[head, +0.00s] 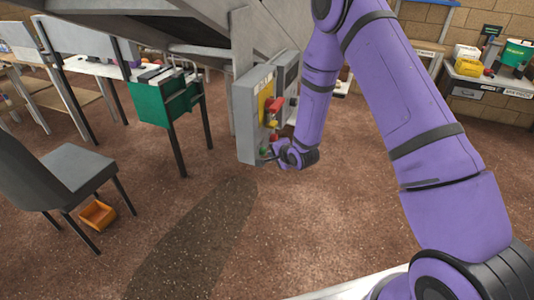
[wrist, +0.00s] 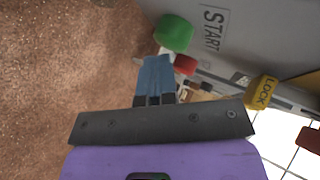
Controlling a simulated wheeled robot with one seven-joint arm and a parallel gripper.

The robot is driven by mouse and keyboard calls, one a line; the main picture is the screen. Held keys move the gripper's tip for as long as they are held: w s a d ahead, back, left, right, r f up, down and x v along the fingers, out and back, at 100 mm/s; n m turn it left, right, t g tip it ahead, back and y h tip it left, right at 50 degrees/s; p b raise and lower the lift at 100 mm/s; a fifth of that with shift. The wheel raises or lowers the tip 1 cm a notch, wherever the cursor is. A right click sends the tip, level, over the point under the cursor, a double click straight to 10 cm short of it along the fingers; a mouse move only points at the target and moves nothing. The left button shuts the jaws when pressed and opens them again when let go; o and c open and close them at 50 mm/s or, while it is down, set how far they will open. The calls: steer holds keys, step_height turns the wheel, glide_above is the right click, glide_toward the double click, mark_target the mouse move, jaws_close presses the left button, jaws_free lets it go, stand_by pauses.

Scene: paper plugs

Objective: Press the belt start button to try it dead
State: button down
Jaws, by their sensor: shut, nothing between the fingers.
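The green start button (wrist: 173,33) sits on the grey control box beside a START label (wrist: 212,30) in the wrist view. In the head view the grey control box (head: 247,118) stands under the machine, with its buttons on the side facing my arm. My gripper (wrist: 157,62) is shut and empty. Its fingertips are close to the green button, just below it in the wrist view; I cannot tell whether they touch. In the head view my gripper (head: 270,157) is at the low end of the box.
A red button (wrist: 185,65) and a yellow LOCK tag (wrist: 261,92) are close beside my fingers. A grey chair (head: 70,165), an orange bin (head: 98,214) and a green box (head: 165,100) stand to the left. The brown floor in front is open.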

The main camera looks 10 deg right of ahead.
steer(key=shift+s+d, duration=0.5)
steer(key=shift+d, duration=0.15)
steer(key=shift+s+d, duration=0.75)
steer(key=shift+d, duration=0.3)
steer(key=shift+s+d, duration=0.7)
steer(key=shift+d, duration=0.3)
steer(key=shift+r, duration=0.15)
